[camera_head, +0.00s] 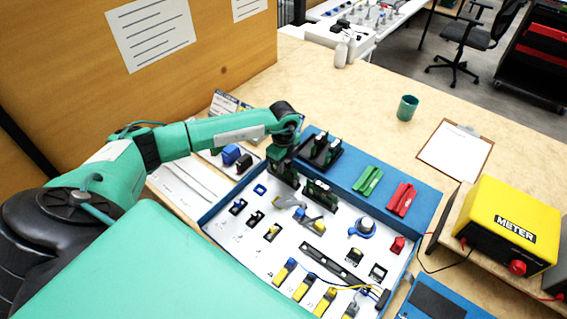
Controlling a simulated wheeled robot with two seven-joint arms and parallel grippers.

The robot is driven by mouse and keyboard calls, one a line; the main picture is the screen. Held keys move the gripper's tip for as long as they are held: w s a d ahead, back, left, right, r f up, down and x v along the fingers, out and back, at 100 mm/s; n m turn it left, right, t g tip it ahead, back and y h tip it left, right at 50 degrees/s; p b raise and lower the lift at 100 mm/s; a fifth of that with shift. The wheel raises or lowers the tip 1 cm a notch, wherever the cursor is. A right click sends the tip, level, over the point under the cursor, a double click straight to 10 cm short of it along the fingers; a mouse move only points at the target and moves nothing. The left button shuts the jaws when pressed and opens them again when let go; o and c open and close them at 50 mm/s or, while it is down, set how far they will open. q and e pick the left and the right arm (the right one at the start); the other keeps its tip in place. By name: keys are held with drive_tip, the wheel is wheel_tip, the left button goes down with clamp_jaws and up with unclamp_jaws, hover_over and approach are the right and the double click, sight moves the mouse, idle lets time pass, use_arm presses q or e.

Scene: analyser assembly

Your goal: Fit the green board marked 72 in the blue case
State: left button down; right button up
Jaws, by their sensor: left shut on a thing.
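The blue case (212,219) lies open on the wooden bench, with a white inside panel full of small parts. My left gripper (283,160) points down over the case's upper left part and is shut on a dark green board (287,178). The gripper partly hides this board, and I cannot read a number on it. Whether the board touches the case is not clear. A similar dark green board (320,194) stands just to its right in the case. My right gripper is not in view.
A black holder (320,150), a green part (368,180) and a red part (401,199) sit on the case's blue back strip. A yellow meter (510,225) stands at right.

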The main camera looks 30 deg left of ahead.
use_arm(q)
drive_tip(key=shift+f, duration=0.1)
idle(0.4)
drive_tip(key=shift+f+b, duration=0.3)
drive_tip(key=shift+f, duration=0.05)
idle(0.4)
drive_tip(key=c, duration=1)
unclamp_jaws()
drive_tip(key=shift+o, duration=0.2)
drive_tip(key=shift+r+p, duration=1.25)
drive_tip(key=shift+r, duration=0.35)
drive_tip(key=shift+r+p, duration=1.3)
drive_tip(key=shift+r, duration=0.6)
